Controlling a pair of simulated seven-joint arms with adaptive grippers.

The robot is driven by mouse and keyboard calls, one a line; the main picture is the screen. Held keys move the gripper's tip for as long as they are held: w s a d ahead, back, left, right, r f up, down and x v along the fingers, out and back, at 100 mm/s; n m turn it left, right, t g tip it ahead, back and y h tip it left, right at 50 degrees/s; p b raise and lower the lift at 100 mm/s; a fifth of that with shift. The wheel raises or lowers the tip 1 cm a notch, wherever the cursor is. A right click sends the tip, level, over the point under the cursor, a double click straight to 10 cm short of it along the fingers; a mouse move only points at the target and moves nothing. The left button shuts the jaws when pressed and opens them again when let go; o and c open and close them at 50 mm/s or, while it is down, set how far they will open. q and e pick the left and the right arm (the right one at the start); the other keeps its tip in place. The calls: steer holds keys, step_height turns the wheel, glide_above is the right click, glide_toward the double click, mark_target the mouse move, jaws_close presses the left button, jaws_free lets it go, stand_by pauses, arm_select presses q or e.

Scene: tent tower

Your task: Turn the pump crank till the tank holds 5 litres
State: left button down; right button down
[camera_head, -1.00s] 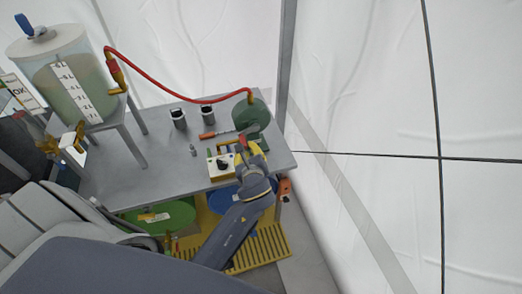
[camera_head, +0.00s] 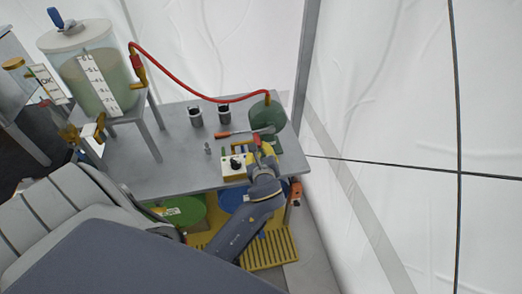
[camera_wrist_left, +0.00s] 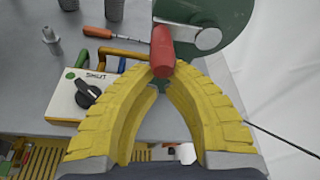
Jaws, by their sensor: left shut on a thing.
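The clear tank (camera_head: 70,82) stands on a raised stand at the left of the bench, with greenish liquid in it. A white litre scale (camera_head: 98,82) runs down its front; I cannot read the exact level. The green pump (camera_head: 270,114) sits at the bench's right end, and it also shows in the wrist view (camera_wrist_left: 232,18). Its crank has a grey arm (camera_wrist_left: 195,39) and a red handle (camera_wrist_left: 162,46). My left gripper (camera_wrist_left: 160,80) has its yellow fingers closed together at the handle's lower end. In the head view, the left gripper (camera_head: 264,153) partly hides the crank.
A red hose (camera_head: 190,91) links tank and pump. A white box with a black knob (camera_head: 234,167), a screwdriver (camera_head: 224,134) and two dark cups (camera_head: 196,117) (camera_head: 224,113) are on the bench (camera_head: 165,165). The tent wall (camera_head: 400,100) is close on the right.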

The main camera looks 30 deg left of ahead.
arm_select(q)
steer(key=f, duration=0.2)
steer(key=w+d+f, duration=0.1)
steer(key=f, duration=0.1)
steer(key=shift+d, duration=0.1)
steer(key=v, duration=1)
steer(key=shift+r, duration=0.15)
